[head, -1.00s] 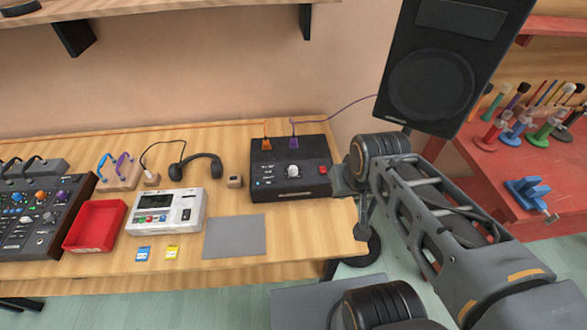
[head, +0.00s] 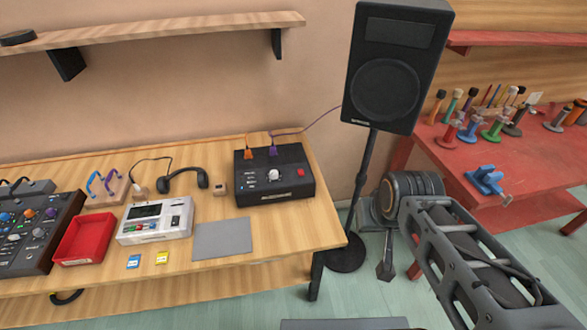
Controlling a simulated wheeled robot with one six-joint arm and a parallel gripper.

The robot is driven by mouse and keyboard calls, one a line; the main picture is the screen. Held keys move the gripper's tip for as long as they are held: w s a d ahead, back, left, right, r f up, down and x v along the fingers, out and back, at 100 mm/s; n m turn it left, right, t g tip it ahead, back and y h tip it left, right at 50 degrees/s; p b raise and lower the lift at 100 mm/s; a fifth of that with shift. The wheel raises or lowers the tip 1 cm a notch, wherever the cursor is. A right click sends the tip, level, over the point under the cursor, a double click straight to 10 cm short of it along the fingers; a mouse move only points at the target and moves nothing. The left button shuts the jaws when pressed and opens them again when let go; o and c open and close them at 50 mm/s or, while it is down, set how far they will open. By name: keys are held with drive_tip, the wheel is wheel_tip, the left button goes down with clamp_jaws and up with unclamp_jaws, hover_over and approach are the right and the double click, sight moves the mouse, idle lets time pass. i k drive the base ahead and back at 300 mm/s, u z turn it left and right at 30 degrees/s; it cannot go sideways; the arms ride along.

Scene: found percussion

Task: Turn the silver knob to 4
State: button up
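The silver knob (head: 273,174) is a small pale round knob on the top face of a black box (head: 300,190). The box sits near the right end of the wooden table, with an orange plug and a purple plug at its back and a red button at its right. Any number marks around the knob are too small to read. My gripper (head: 385,262) is partly seen beyond my arm, right of the table and well apart from the box. My wrist hides much of it, so its opening cannot be made out.
A black speaker (head: 385,85) on a stand rises between the wooden table and a red bench (head: 470,170). A grey mat (head: 222,239), a white device (head: 155,220), a red tray (head: 85,238) and a mixer (head: 35,232) lie left of the box. Wall shelves hang above.

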sight(273, 174)
drive_tip(key=z, duration=0.25)
drive_tip(key=i, duration=0.55)
drive_tip(key=u, duration=1.6)
